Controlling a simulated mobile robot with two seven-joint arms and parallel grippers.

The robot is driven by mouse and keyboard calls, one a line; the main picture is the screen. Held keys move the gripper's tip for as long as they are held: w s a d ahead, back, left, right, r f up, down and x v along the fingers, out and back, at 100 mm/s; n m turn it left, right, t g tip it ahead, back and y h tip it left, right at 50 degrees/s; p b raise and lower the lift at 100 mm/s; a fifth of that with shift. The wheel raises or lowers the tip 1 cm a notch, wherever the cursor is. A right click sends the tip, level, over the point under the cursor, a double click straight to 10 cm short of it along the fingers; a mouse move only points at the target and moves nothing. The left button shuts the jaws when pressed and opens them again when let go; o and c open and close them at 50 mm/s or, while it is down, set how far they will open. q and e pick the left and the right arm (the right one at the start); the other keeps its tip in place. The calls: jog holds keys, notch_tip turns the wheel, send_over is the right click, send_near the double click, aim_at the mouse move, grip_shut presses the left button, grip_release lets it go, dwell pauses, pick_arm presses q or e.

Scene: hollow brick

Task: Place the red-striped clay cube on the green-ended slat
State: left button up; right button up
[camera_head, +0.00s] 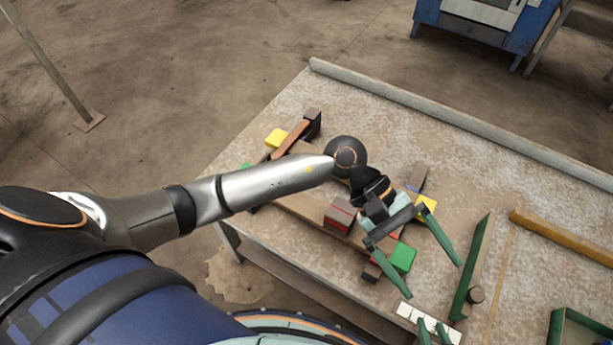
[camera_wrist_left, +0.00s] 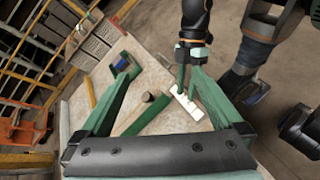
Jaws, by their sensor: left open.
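A brownish cube with a red stripe (camera_head: 340,214) sits on the table, at the edge of a long brown slat (camera_head: 305,208). A small green patch (camera_head: 246,166) shows to the left behind my left arm; my forearm hides most of that area, so I cannot tell whether it is the slat's green end. My left gripper (camera_head: 435,280) is open and empty, with its green fingers above the table, right of the striped cube. My right gripper (camera_head: 432,331) is at the bottom edge, by a white segmented strip (camera_head: 415,317); it also shows in the left wrist view (camera_wrist_left: 186,82). Its jaw gap is unclear.
A green block (camera_head: 404,256), yellow blocks (camera_head: 276,137) and a dark round object (camera_head: 346,155) are close to my left arm. A green bar (camera_head: 472,270) and small cylinder (camera_head: 476,295) lie right of the left gripper. A yellow bar (camera_head: 560,236) lies farther right.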

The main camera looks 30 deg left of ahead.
pick_arm(q)
jog(key=w+r+n+t+h, duration=0.35)
jog(key=n+t, duration=0.25)
jog(key=n, duration=0.5)
jog(key=w+r+n+t+h, duration=0.2)
jog(key=r+n+t+h, duration=0.35)
jog(key=n, duration=0.65)
jog(key=w+a+f+n+t+y, duration=0.5)
jog(key=a+f+n+t+y, duration=0.35)
jog(key=n, duration=0.95)
jog(key=s+a+f+n+g+y, duration=0.2)
jog(key=s+a+f+n+y, duration=0.1)
jog(key=f+n, duration=0.4)
jog(key=s+a+f+n+g+y, duration=0.2)
jog(key=s+a+f+n+y, duration=0.1)
jog(key=s+a+f+n, duration=0.2)
jog(key=s+a+f+n+g+y, duration=0.2)
jog(key=s+a+f+n+y, duration=0.1)
jog(key=f+n, duration=0.5)
jog(key=shift+s+a+f+n+g+y, duration=0.2)
jog(key=shift+s+a+f, duration=0.15)
jog(key=shift+s+f, duration=0.15)
jog(key=shift+s+a+f+n+g+y, duration=0.1)
jog(key=shift+s+a+f+y, duration=0.05)
jog(key=shift+s+a+f, duration=0.3)
jog(key=shift+d+r, duration=0.1)
jog(key=shift+d, duration=0.05)
jog(key=shift+c, duration=0.2)
